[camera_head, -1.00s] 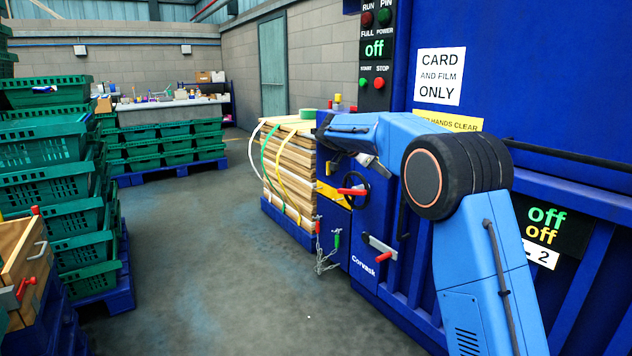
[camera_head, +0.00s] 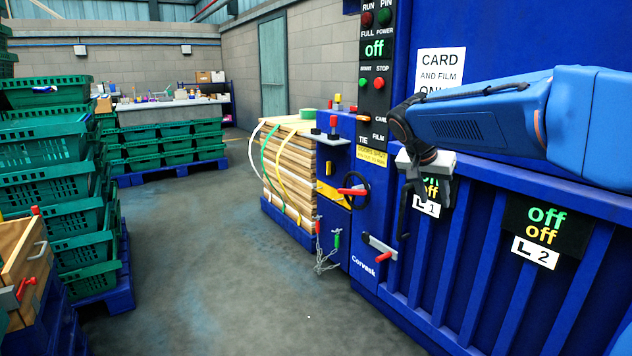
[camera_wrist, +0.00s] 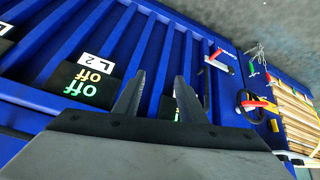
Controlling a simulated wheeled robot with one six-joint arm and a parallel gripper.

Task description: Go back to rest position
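My gripper (camera_head: 423,200) hangs at the end of my blue arm in the head view, in front of the blue baler (camera_head: 470,230) and its L 1 display. In the wrist view my gripper (camera_wrist: 160,86) shows two dark fingers spread apart. Nothing is between them. Behind the fingers is the ribbed blue wall of the baler, with the L 2 display (camera_wrist: 90,82) to their left. In the head view the fingers are small and partly merge with the dark display behind.
A red-handled wheel (camera_head: 352,190) and a red-tipped lever (camera_head: 381,250) stick out from the baler. A strapped bale of card (camera_head: 290,165) stands left of it. Green crates (camera_head: 45,190) are stacked at the left. The floor (camera_head: 220,260) between is clear.

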